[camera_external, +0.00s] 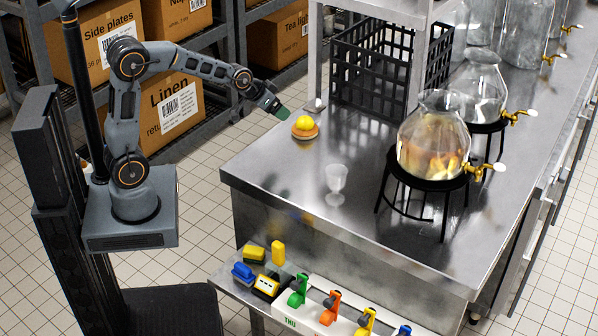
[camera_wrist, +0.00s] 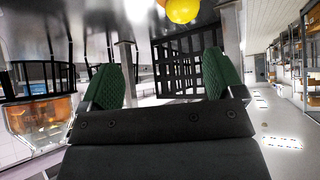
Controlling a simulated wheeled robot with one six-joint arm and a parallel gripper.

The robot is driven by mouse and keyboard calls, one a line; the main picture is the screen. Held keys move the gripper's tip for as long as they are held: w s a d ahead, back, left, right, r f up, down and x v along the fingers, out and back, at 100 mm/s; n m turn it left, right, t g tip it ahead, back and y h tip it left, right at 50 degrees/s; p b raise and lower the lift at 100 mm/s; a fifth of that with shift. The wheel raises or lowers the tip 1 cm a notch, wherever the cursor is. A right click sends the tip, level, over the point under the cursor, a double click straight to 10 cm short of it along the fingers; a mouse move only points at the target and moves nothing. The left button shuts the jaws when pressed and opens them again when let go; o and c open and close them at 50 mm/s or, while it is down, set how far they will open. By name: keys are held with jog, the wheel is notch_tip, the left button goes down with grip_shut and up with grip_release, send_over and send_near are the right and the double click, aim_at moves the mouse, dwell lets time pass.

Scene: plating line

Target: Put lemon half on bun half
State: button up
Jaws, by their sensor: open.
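The yellow lemon half (camera_external: 305,123) rests on top of the tan bun half (camera_external: 305,131) on the steel counter, near its far left corner. In the wrist view the lemon half (camera_wrist: 184,10) shows at the top edge, with a sliver of the orange-tan bun half (camera_wrist: 163,3) beside it. My gripper (camera_external: 283,113) is just left of and slightly above the pair, apart from them. In the wrist view its two green fingers (camera_wrist: 160,82) are wide apart with nothing between them.
A black crate (camera_external: 370,75) stands behind the bun under a shelf. A clear cup (camera_external: 336,178) stands in front, on the counter (camera_external: 290,190). Glass dispensers (camera_external: 432,140) on black stands are at right. A lower ledge holds coloured clips (camera_external: 330,308). Cardboard boxes (camera_external: 175,105) are behind my arm.

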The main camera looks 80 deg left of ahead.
jog(key=s+d+r+m+g+h, duration=0.1)
jog(key=s+d+m+g+h, duration=0.1)
jog(key=s+d, duration=1.5)
jog(key=s+m+g, duration=0.1)
jog(key=s+g, duration=0.1)
jog(key=s, duration=0.1)
jog(key=shift+s+d+r+m+h, duration=0.2)
jog(key=shift+s+r+m+h, duration=0.1)
jog(key=shift+m, duration=0.1)
